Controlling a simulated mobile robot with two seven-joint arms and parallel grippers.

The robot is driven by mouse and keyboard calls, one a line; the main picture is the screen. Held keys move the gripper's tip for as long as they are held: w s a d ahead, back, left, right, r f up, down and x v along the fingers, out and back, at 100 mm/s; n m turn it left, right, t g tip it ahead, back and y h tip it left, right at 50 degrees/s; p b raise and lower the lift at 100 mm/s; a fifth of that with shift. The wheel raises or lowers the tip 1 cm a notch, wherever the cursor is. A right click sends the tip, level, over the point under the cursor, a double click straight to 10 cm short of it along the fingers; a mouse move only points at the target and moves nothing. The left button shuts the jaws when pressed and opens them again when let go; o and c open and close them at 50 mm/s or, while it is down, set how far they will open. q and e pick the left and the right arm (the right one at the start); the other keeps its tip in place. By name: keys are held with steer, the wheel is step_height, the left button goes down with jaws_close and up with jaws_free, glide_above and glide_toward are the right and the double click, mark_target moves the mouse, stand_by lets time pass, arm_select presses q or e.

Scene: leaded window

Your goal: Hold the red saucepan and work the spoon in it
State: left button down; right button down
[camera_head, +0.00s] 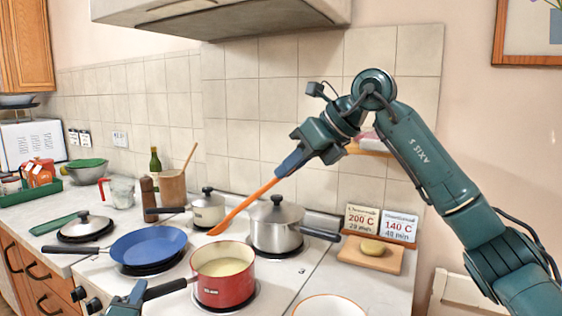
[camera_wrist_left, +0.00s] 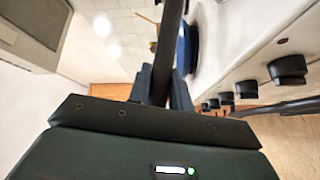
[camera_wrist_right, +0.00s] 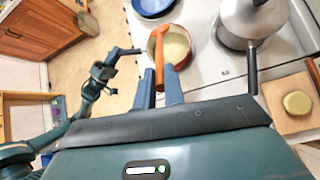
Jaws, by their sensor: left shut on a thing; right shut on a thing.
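The red saucepan (camera_head: 222,290) stands at the front of the hob with pale yellow contents; it also shows in the right wrist view (camera_wrist_right: 153,44). My left gripper (camera_head: 128,303), at the bottom edge, is shut on its dark handle (camera_head: 166,288); the handle also runs between the fingers in the left wrist view (camera_wrist_left: 170,45). My right gripper (camera_head: 287,165) is shut on the orange spoon (camera_head: 247,205). The spoon slants down to the left, its head above and behind the pan's rim, apart from the contents. In the right wrist view the spoon (camera_wrist_right: 159,65) overlaps the pan.
A blue frying pan (camera_head: 148,244) is left of the saucepan. A wooden board (camera_head: 352,258) and a pale bowl (camera_head: 330,299) are to the right.

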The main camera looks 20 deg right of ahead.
step_height(320, 180, down, 12)
stand_by(1.4)
steer(key=shift+w+a, duration=1.25)
steer(key=shift+a, duration=0.1)
stand_by(1.9)
steer(key=shift+s+d+r, duration=0.1)
steer(key=shift+s+d, duration=0.1)
steer(key=shift+d, duration=0.05)
steer(key=shift+r, duration=5.65)
